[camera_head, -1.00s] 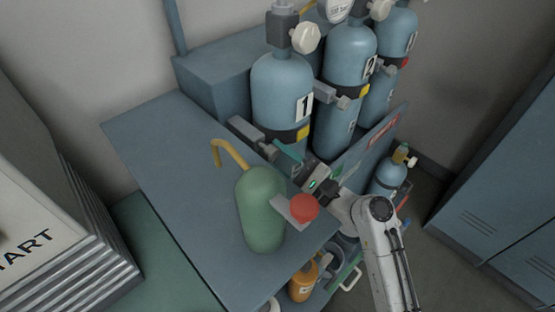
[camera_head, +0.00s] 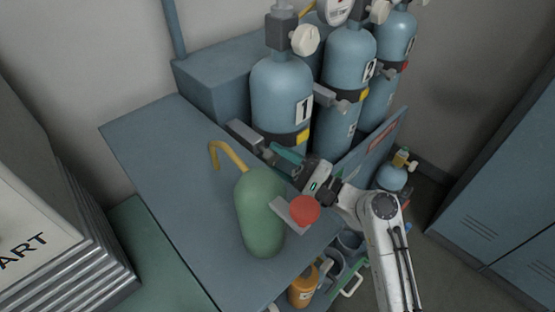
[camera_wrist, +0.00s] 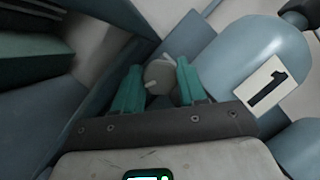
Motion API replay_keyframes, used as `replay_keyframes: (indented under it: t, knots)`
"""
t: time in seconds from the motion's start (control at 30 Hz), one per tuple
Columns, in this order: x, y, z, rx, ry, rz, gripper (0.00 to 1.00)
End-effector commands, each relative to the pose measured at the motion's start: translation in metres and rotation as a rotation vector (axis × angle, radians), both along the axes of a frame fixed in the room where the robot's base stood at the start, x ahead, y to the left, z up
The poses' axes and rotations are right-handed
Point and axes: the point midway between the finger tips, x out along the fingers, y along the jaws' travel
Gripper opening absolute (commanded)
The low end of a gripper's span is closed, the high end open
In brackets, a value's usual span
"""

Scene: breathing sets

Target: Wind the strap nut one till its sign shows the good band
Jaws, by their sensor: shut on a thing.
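Cylinder 1 (camera_head: 280,88) stands upright on the blue bench, with a dark strap band and a yellow patch (camera_head: 302,136) on its lower side. It also shows in the wrist view, with its "1" label (camera_wrist: 265,88). The strap nut (camera_wrist: 160,74), a round grey knob with pale marks, sits between the teal fingers of my gripper (camera_wrist: 158,88). My gripper is shut on it. In the head view my gripper (camera_head: 284,157) is low beside the front of cylinder 1, and the nut is mostly hidden by the fingers. I cannot tell any sign from the yellow patch.
Cylinder 2 (camera_head: 346,60), with a yellow patch, and another with a red patch are behind. Bare bench top (camera_head: 170,150) lies left.

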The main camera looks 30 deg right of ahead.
Motion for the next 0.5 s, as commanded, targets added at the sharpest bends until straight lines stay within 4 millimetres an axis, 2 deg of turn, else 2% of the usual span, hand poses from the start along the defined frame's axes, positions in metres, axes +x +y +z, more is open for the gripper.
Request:
replay_keyframes:
  t: [0.07,0.1,0.17,0.5]
  knots:
    - [-0.0006,0.0003,-0.0017,0.000,0.003,0.001,0.11]
    - [-0.0006,0.0003,-0.0017,0.000,0.003,0.001,0.45]
    - [-0.0005,0.0003,-0.0015,0.000,0.003,0.001,0.51]
    - [-0.0037,-0.0029,-0.0028,0.001,0.002,-0.001,0.52]
